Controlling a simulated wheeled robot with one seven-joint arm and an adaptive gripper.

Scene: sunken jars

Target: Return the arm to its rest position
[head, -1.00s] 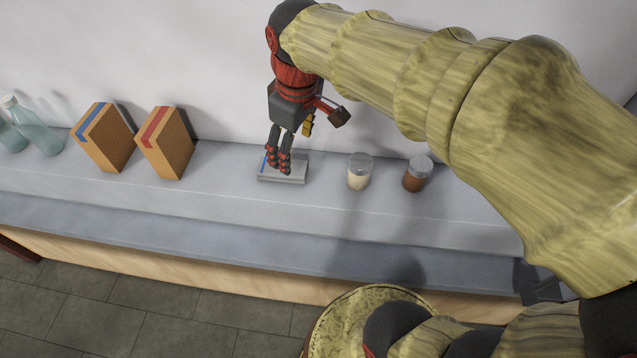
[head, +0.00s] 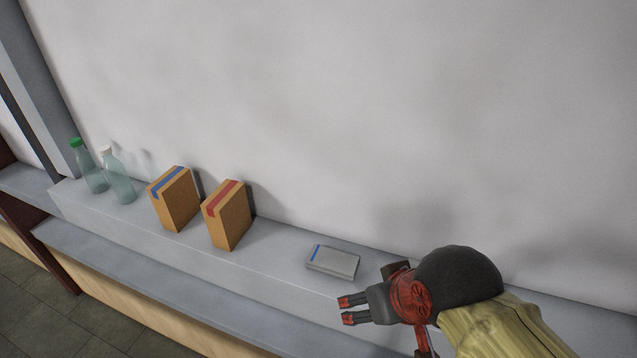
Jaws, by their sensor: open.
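My gripper (head: 347,311) is at the lower right of the head view, at the end of my yellow-green arm. Its red-tipped fingers point left and are apart, with nothing between them. It is in front of and to the right of a flat grey box with a blue stripe (head: 333,264), and apart from it in the picture. The box lies on the raised grey ledge (head: 285,283).
Two cardboard boxes, one with a blue stripe (head: 174,200) and one with a red stripe (head: 228,217), stand on the ledge. Two bottles, one green-capped (head: 91,172) and one white-capped (head: 117,180), stand further left. A white wall (head: 350,110) rises behind.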

